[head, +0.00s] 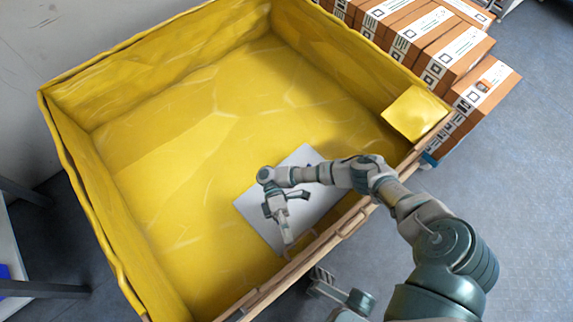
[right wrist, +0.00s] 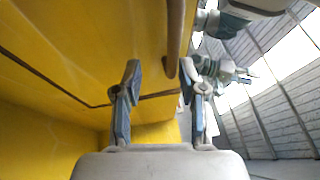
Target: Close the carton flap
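A large open yellow-walled container (head: 160,125) with a brown front rim (head: 325,243) fills the middle of the head view. I cannot tell for sure which part is the carton flap. A pale grey-white flat panel (head: 258,222) lies inside it near the front rim. My right arm reaches over this rim, and my right gripper (head: 294,216) is above the panel. In the right wrist view its fingers (right wrist: 160,78) stand apart with nothing visible between them. A small part at the bottom of the head view (head: 340,290) may be my left gripper, but its fingers are unclear.
A yellow square piece (head: 415,112) sits at the container's right corner. Several brown labelled boxes (head: 455,58) stand behind it on the right. Grey floor (head: 530,150) is clear at the far right. A dark-legged rack (head: 30,289) stands at the left.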

